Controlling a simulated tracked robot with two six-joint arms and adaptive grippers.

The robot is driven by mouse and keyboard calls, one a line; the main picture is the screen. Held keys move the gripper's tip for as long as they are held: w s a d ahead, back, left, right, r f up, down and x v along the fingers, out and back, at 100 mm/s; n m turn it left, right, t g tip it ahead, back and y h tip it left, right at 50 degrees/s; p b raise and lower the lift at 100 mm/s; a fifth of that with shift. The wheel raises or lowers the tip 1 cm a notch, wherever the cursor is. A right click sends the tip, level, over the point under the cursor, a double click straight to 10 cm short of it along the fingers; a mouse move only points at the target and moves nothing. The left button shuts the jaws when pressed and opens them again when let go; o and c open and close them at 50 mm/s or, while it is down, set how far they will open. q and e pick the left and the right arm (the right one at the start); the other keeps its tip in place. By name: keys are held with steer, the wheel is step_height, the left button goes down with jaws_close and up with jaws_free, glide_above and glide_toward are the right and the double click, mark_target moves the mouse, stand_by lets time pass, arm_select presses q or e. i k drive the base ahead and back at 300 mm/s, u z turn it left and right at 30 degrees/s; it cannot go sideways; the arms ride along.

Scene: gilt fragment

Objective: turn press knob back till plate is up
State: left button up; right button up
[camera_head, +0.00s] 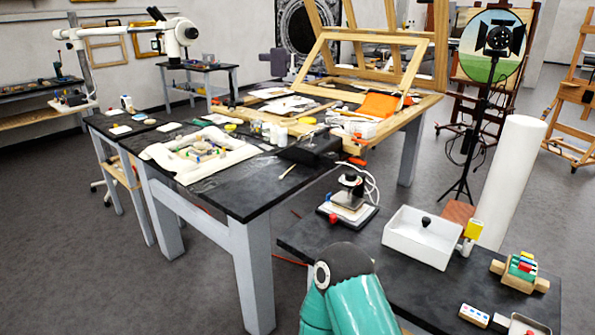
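A small press-like device (348,205) stands on the black side table, near its left end. It has a dark knob-like top (351,180), a pale block under it and a dark base with a red spot at the front. A white cable loops behind it. At this size I cannot tell how high its plate sits or whether it touches anything below. A teal link of my own arm rises at the bottom centre, in front of the table. Neither of my grippers shows in the view.
A white open tray (405,248) with a black-knobbed item (425,221) stands right of the device. The long black table (225,190) behind is cluttered. Bare tabletop lies in front of the tray.

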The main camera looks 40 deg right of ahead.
mark_target(351, 176)
steer(key=k, duration=1.25)
steer(key=z, duration=0.75)
steer(key=i, duration=0.9)
steer(key=z, duration=0.05)
